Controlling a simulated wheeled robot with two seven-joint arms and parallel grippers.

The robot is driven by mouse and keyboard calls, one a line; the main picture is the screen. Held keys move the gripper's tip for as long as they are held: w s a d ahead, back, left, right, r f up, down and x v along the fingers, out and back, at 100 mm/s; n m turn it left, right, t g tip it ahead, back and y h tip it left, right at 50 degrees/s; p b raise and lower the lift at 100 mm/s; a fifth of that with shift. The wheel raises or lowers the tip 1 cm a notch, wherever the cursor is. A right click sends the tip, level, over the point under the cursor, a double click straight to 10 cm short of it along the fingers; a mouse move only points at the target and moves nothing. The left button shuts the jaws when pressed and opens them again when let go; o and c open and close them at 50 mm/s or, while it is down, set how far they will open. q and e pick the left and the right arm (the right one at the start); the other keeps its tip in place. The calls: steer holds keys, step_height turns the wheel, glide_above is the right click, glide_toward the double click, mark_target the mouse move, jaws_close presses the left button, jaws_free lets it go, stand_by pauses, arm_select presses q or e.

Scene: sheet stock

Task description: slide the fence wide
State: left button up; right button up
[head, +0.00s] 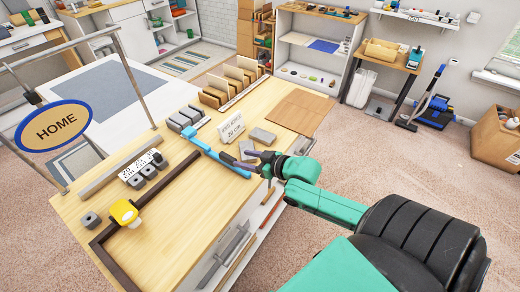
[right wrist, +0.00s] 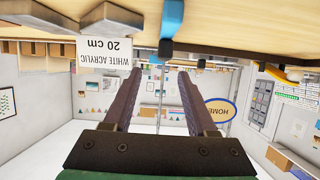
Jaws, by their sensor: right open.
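A blue bar (head: 214,150), which looks like the fence, lies across the bench top, near the end of a dark brown rail (head: 160,190). Blue parts also show at the top of the right wrist view (right wrist: 172,18). My right gripper (head: 240,158) is over the bench near the right end of the blue bar. Its two dark fingers (right wrist: 152,75) are apart with nothing between them. I cannot tell whether a finger touches the bar. A sign reading white acrylic, 20 cm (head: 231,126) stands just behind the bar. My left gripper is not in view.
A yellow-topped block (head: 125,212) sits by the brown rail. Grey blocks (head: 263,136) lie near the gripper, and a rack of upright boards (head: 230,84) stands behind. A brown sheet (head: 297,110) lies at the bench's right. A HOME sign (head: 54,127) is at the left.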

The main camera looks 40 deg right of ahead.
steer(key=v, duration=0.6)
steer(key=shift+s+d, duration=0.1)
steer(key=s+d+f+m+g+h, duration=0.1)
steer(key=s+d+f+h, duration=0.1)
steer(key=d+f, duration=0.45)
steer(key=s+d+f+m+g+h, duration=0.1)
steer(key=s+d+f+h, duration=0.15)
steer(key=f, duration=0.65)
steer(key=s+d+f+m+g, duration=0.1)
steer(key=s+f+g, duration=0.1)
steer(key=s+f, duration=0.3)
steer(key=s+d+f+g, duration=0.1)
steer(key=s+f, duration=0.2)
steer(key=f, duration=0.5)
steer(key=s+a+f+n+g, duration=0.1)
steer(key=s+a+f+g, duration=0.2)
steer(key=s+a+f, duration=0.4)
steer(key=s+a+f+g+b, duration=0.1)
steer(key=s+a+f+g, duration=0.2)
steer(key=s+a+f, duration=0.4)
steer(key=s+f, duration=0.3)
steer(key=s, duration=0.2)
steer(key=shift+n+g, duration=0.4)
